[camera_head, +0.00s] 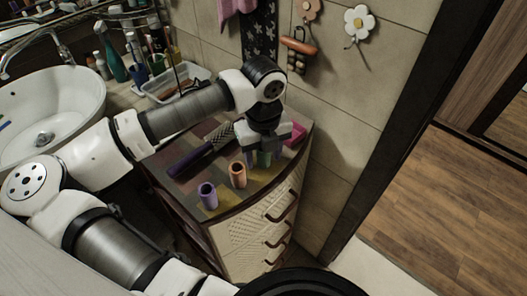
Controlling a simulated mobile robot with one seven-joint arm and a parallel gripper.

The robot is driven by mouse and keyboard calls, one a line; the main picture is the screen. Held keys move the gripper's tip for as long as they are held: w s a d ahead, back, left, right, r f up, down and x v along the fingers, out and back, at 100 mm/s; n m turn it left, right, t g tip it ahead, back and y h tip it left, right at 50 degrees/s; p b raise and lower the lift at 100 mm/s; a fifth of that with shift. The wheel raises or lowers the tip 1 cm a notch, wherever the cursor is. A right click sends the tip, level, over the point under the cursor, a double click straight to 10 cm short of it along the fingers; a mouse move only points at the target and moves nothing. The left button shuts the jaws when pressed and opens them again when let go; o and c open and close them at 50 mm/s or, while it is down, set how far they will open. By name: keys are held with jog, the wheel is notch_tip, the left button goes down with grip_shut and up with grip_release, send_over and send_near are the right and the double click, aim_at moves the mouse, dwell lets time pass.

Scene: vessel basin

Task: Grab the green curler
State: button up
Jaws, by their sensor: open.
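The green curler (264,159) stands on top of the small drawer cabinet (222,208), mostly hidden behind and under my gripper (263,153). My gripper points down over it with its jaws apart. The fingers come down close around the green curler; I cannot tell whether they touch it. An orange curler (238,175) stands just left of and in front of the gripper. A purple curler (208,197) stands farther left near the front edge.
A dark purple hairbrush (190,161) lies left of the curlers. A pink object (297,134) lies at the right back by the tiled wall (352,100). A white basket (172,85) and a sink (48,110) are behind to the left.

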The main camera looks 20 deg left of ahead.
jog(key=c, duration=1)
